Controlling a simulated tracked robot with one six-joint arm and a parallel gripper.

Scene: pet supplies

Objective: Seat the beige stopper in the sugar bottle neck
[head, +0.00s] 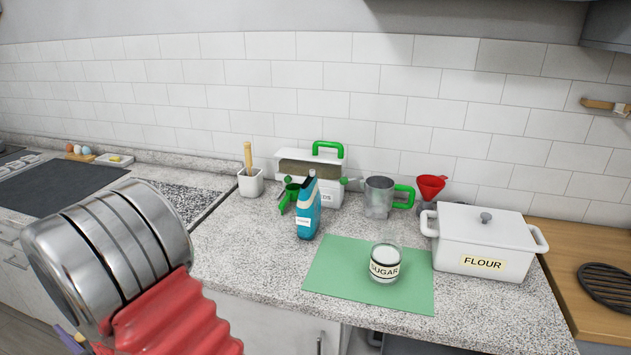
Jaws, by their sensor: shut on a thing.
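The sugar container (385,264) is a short, clear, round glass jar with a SUGAR label and pale contents. It stands upright on a green mat (330,285) on the counter. I cannot make out a stopper in its top, and I do not see a beige stopper elsewhere. My arm (115,240), with metal rings and a red ribbed sleeve, fills the lower left. My gripper's fingertips are not in view, so what they hold does not show.
Behind are a white box with a green handle (328,150), a metal cup (379,197) and a red funnel (430,187). The white FLOUR pot (487,240) stands close right. The mat's left part is clear.

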